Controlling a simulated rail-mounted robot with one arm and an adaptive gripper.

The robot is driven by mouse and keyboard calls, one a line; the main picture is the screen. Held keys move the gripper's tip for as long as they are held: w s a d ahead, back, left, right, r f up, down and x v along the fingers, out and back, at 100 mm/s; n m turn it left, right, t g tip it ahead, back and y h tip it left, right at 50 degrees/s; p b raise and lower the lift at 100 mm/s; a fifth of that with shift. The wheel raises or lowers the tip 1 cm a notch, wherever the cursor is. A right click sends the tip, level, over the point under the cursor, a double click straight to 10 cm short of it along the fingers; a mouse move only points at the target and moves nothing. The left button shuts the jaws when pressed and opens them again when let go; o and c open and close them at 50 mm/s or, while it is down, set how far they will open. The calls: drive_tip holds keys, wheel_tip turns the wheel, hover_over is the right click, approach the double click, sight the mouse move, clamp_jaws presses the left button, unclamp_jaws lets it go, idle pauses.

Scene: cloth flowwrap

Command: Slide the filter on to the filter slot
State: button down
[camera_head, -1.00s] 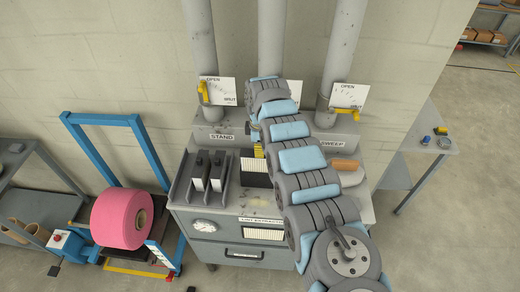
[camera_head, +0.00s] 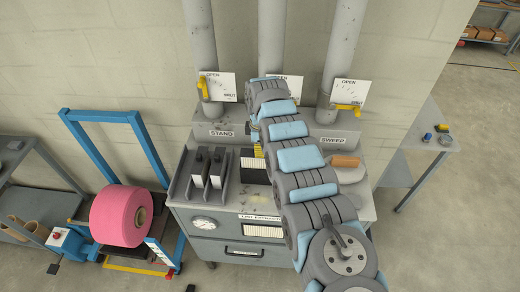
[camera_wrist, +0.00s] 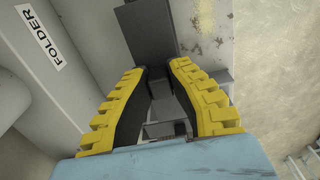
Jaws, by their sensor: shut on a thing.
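My gripper (camera_wrist: 162,72) has yellow ridged fingers, closed around a small grey piece (camera_wrist: 168,108) in the wrist view. That piece appears to be the filter's handle. A dark flat panel (camera_wrist: 146,35) lies beyond the fingertips; I cannot tell whether it is the filter or part of the machine. In the head view my arm reaches over the grey machine (camera_head: 192,249), and a bit of yellow finger shows beside it. Below that is a white pleated panel (camera_head: 251,163) by a dark area, partly hidden by my arm. How the filter sits in its slot is hidden.
A rack with two upright dark cartridges (camera_head: 198,168) stands left of my arm. Pipes with yellow valve handles (camera_head: 348,108) rise behind. An orange-brown block (camera_head: 346,161) lies at the right. A pink roll (camera_head: 118,216) stands at the left.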

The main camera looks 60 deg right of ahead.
sight(260, 161)
drive_tip(key=shift+f+b, duration=2.25)
drive_tip(key=shift+f, duration=0.95)
idle(0.8)
drive_tip(key=c, duration=1.1)
unclamp_jaws()
drive_tip(key=shift+o, duration=0.2)
drive_tip(key=shift+r, duration=0.1)
wheel_tip(260, 161, up, 12)
drive_tip(key=shift+f, duration=0.1)
